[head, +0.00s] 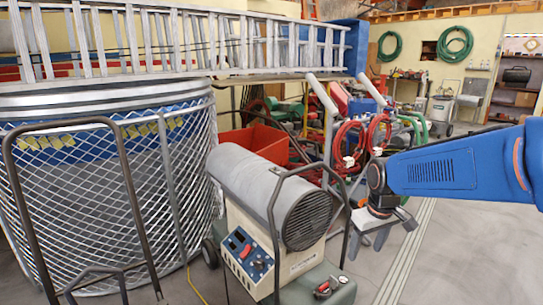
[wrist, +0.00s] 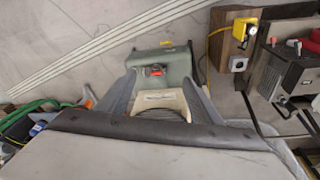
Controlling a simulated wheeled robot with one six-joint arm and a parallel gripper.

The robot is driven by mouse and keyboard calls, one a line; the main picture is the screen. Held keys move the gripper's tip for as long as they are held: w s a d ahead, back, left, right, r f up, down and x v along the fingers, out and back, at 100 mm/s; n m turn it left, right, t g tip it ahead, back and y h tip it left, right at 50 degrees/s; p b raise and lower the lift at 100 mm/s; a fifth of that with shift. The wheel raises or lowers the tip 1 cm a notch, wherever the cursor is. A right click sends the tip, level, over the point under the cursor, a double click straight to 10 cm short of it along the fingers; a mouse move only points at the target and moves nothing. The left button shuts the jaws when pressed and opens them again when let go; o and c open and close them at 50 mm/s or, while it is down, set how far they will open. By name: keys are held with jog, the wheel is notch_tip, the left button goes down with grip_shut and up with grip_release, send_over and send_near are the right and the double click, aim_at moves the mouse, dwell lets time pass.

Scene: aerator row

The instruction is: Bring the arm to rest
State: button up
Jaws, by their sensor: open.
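My arm reaches in from the right of the head view. My gripper (head: 367,246) points down at its end, right of the heater, above the floor. In the wrist view, its two grey fingers (wrist: 160,84) stand apart with nothing held between them. The grey cylindrical heater (head: 262,190) stands in front, with a dark round grille, a beige body and a green base. The heater's green base (wrist: 168,62) with a red cap shows beyond the fingers in the wrist view. Contact between gripper and heater is not visible.
A mesh-sided tank (head: 95,180) fills the left, under a metal ladder (head: 180,42). Red hoses (head: 350,138) and equipment crowd behind my gripper. Clear floor (head: 470,255) lies at the right. A wooden block with a yellow switch (wrist: 245,27) is at the wrist view's right.

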jog(key=s+d+r+m+t, duration=0.2)
jog(key=s+m, duration=0.1)
jog(key=s, duration=1.9)
jog(key=shift+s+d+m, duration=0.2)
jog(key=shift+s+m, duration=0.2)
